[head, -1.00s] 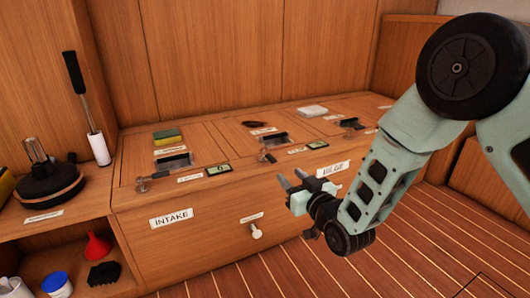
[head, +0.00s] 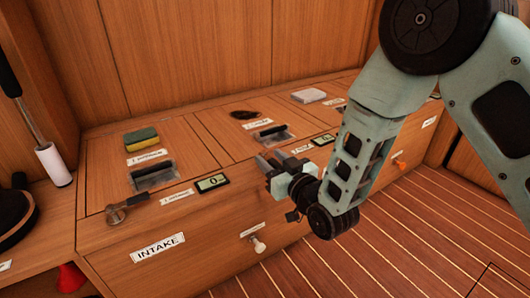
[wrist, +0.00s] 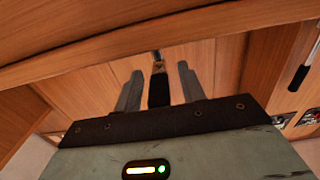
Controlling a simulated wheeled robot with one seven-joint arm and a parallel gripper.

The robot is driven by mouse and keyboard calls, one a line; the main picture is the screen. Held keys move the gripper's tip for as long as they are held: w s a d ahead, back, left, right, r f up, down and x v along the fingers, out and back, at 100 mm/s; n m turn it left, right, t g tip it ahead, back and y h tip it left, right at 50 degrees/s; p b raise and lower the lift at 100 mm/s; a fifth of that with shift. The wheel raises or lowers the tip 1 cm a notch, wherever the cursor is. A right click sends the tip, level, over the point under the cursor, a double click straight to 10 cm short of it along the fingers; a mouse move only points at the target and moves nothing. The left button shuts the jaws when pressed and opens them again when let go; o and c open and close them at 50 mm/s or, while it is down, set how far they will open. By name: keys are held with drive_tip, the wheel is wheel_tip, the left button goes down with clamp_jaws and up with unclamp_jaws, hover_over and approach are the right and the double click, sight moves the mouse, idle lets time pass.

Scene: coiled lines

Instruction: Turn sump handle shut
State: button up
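My gripper (head: 266,163) is open at the front edge of the locker top, by the middle compartment. In the wrist view, its two grey fingers (wrist: 160,84) stand apart, on either side of a black-gripped handle (wrist: 158,92) with a brass-coloured end. I see no contact between fingers and handle. In the head view my gripper hides this handle. Another lever handle (head: 126,207) sits at the left, above the INTAKE label (head: 157,248). The small labels are too blurred to tell which handle is the sump one.
A small display (head: 211,183) sits on the top's front edge. A white knob (head: 258,245) and an orange handle (head: 398,160) stick out from the locker front. A sponge (head: 141,138) and a white block (head: 309,95) lie on the top. The striped floor is clear.

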drive_tip(key=shift+w, duration=0.1)
drive_tip(key=shift+c, duration=0.3)
clamp_jaws()
